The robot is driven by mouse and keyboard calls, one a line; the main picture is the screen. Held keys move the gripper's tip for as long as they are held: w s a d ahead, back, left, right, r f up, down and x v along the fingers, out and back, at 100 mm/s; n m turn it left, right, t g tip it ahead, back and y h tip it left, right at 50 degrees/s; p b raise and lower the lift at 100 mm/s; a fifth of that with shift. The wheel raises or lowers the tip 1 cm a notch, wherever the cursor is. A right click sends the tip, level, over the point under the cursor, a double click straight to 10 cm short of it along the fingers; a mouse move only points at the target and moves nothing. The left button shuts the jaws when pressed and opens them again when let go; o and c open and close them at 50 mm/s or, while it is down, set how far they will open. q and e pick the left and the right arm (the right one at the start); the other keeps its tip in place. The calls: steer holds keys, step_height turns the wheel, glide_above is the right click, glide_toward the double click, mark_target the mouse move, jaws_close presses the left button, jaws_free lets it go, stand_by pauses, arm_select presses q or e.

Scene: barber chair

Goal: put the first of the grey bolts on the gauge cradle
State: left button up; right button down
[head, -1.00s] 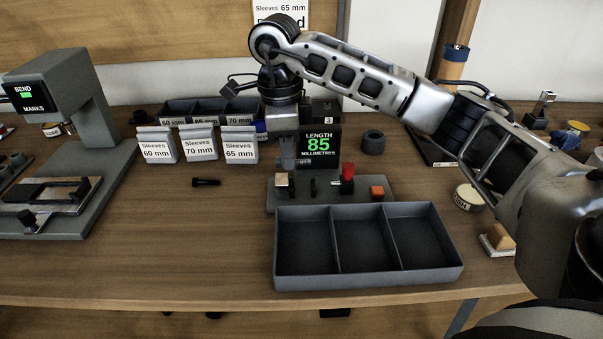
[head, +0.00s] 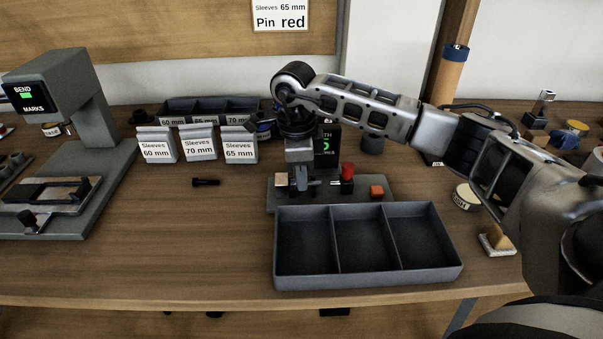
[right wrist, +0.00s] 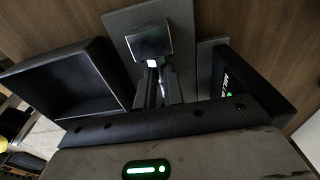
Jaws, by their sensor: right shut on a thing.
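My right gripper (head: 302,187) points down over the gauge base (head: 365,205), between the pale block at its left and the red pin (head: 347,171). It is shut on a grey bolt (head: 320,183), which lies roughly level at the height of the cradle posts; I cannot tell whether it touches them. A dark bolt (head: 206,182) lies loose on the table to the left. My left gripper is out of view.
An empty three-part tray (head: 368,281) stands just in front of the gauge. The gauge display (head: 328,148) is partly behind my arm. Labelled sleeve bins (head: 200,145) stand back left, a bend gauge (head: 85,110) far left. An orange button (head: 377,191) sits right on the base.

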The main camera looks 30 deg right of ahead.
steer(key=c, duration=1.5)
jaws_free()
steer(key=shift+f, duration=0.1)
steer(key=shift+r, duration=0.35)
step_height(320, 180, up, 12)
steer(key=shift+w+a+f, duration=0.15)
steer(key=shift+w+a, duration=0.05)
steer(key=shift+a, duration=0.15)
